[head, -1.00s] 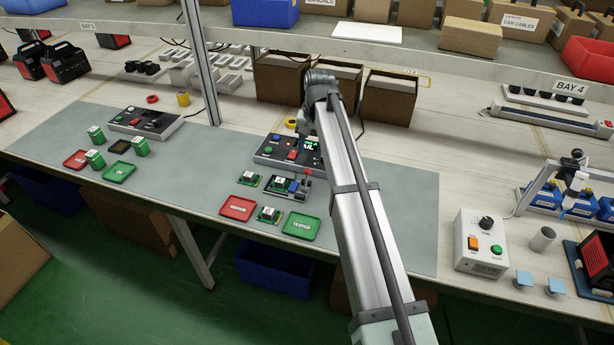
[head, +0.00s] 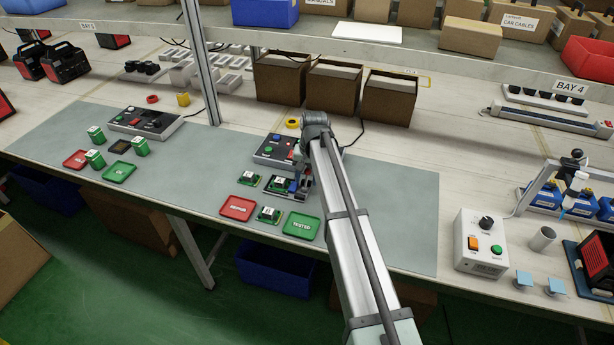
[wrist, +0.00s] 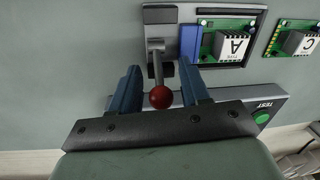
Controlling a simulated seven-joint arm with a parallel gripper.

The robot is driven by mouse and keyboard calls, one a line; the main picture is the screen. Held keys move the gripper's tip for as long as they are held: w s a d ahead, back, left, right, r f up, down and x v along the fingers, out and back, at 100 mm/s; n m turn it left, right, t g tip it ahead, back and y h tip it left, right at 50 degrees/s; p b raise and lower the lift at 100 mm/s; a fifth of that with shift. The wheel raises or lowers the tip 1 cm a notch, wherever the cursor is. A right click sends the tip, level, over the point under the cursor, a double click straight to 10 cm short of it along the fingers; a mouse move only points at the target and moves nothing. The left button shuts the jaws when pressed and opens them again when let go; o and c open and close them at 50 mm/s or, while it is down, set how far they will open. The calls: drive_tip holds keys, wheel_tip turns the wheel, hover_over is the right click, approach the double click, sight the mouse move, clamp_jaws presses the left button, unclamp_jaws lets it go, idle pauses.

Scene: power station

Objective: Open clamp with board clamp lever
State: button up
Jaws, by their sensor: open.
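The board clamp lever (wrist: 157,70) has a metal stem and a red ball knob (wrist: 160,96). In the wrist view my gripper (wrist: 162,80) is open, with one blue finger on each side of the lever and its knob between them, apart from both. A green board marked A (wrist: 236,44) sits in the fixture beside a blue clamp block (wrist: 191,43). In the head view the board and fixture show (head: 279,183) just left of my gripper (head: 300,182); my arm hides most of the lever there.
A second green board marked C (wrist: 303,40) lies beside the fixture. The test box (head: 272,150) stands behind it. A red tray (head: 237,208) and a green TESTED tray (head: 302,226) lie in front. The grey mat (head: 400,215) to the right is clear.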

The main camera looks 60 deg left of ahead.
clamp_jaws()
idle(0.4)
